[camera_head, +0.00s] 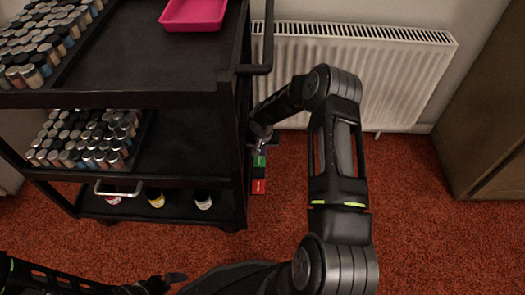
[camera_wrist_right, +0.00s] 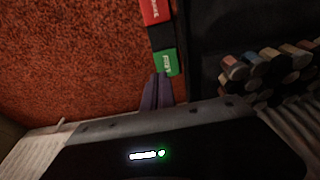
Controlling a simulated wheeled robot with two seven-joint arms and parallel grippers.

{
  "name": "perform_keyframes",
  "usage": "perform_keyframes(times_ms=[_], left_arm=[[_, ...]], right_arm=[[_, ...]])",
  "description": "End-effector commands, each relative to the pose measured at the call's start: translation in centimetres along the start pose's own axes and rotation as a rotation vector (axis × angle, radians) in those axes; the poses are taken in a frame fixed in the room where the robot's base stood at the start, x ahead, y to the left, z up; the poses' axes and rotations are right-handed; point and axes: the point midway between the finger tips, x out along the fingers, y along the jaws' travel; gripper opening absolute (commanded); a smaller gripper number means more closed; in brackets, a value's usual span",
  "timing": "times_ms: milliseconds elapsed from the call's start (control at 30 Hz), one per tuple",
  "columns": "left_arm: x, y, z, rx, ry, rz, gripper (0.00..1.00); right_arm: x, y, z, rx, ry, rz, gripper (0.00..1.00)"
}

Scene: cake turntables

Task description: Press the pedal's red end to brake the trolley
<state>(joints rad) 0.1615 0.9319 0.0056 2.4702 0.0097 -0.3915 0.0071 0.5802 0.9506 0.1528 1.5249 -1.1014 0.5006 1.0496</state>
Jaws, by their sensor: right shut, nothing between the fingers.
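The black trolley (camera_head: 226,90) stands at the left with its pedal low at its right side. The pedal has a red end (camera_head: 258,186) nearer me and a green end (camera_head: 260,161) farther off. In the right wrist view, the red end (camera_wrist_right: 155,10) is at the top edge and the green end (camera_wrist_right: 165,63) is below it. My right gripper (camera_head: 262,133) is shut and empty beyond the green end. Its fingertips (camera_wrist_right: 157,78) appear right by the green end; contact is unclear. My left gripper (camera_head: 174,278) is low in the head view, away from the pedal.
The trolley's shelves hold many small bottles (camera_head: 85,135) and a pink tray (camera_head: 193,14). A white radiator (camera_head: 390,75) stands against the wall behind my right arm. A brown cabinet (camera_head: 490,130) is at the right. Red carpet (camera_head: 420,210) is clear between.

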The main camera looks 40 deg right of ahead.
Motion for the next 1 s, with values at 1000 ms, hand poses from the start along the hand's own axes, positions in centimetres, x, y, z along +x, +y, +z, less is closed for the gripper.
perform_keyframes(times_ms=[1000], left_arm=[[2.9, -0.9, -0.3, -0.002, 0.014, 0.001, 1.00]], right_arm=[[7.3, 0.3, 0.2, 0.001, -0.009, 0.001, 0.00]])
